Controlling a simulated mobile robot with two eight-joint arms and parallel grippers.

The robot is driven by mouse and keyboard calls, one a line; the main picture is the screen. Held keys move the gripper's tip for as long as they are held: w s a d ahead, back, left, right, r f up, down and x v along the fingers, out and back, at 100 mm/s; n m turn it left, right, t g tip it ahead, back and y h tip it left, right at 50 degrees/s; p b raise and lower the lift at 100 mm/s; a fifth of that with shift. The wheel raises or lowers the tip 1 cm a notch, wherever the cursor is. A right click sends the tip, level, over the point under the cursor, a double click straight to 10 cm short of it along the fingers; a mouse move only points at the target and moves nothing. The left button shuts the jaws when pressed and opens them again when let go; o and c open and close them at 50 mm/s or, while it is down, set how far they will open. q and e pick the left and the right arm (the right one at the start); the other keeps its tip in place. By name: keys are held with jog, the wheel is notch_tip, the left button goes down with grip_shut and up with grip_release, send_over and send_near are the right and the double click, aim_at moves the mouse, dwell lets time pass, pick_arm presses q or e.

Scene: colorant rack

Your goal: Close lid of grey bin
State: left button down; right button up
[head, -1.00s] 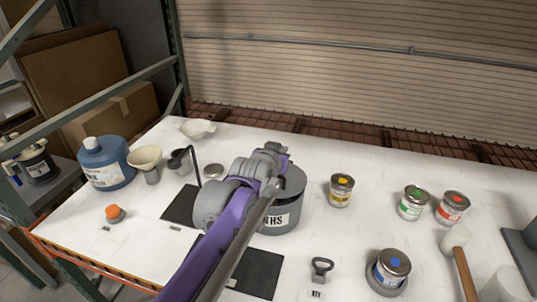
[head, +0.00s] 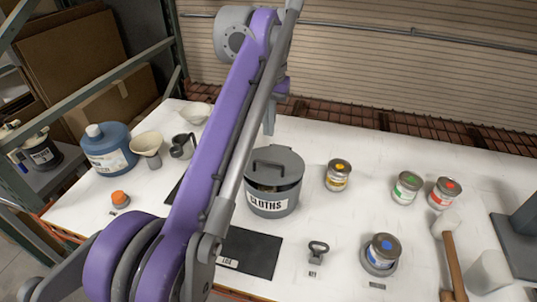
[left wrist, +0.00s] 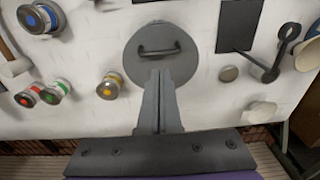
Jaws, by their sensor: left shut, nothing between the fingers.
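The grey bin (head: 272,204) labelled CLOTHS stands on the white table in the head view. Its round grey lid (head: 288,160) with a dark handle is tilted up, its front edge raised over a gap where some contents show. The lid (left wrist: 178,62) also shows from above in the left wrist view. My left gripper (head: 269,132) points down just behind the lid, with its fingers shut and empty. In the left wrist view the shut fingers (left wrist: 158,75) overlap the lid's edge; I cannot tell whether they touch it. My right gripper is not in view.
Paint tins, including a yellow one (head: 338,176) and a blue-marked one (head: 382,252), stand right of the bin. A mallet (head: 449,240) lies further right. A black mat (head: 250,254) lies in front. A blue jug (head: 108,152) and a funnel (head: 146,144) stand left.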

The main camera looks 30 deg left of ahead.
pick_arm(q)
send_over(267, 176)
jog(key=w, duration=0.2)
jog(key=f, duration=0.6)
jog(key=f+b, duration=0.1)
jog(key=f, duration=0.2)
jog(key=shift+s+a+f, duration=0.15)
jog(key=shift+s+a, duration=0.05)
jog(key=shift+s, duration=0.05)
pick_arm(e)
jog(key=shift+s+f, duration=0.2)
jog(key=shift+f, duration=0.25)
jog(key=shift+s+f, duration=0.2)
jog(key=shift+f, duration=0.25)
pick_arm(q)
jog(key=f, duration=0.1)
jog(key=s+f, duration=0.1)
jog(key=f+b, duration=0.1)
jog(key=shift+s+d, duration=0.2)
jog(key=shift+s, duration=0.1)
jog(key=shift+s+d, duration=0.1)
jog(key=shift+s, duration=0.05)
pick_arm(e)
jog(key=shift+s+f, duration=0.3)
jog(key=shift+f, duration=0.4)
pick_arm(q)
jog(key=shift+r, duration=0.1)
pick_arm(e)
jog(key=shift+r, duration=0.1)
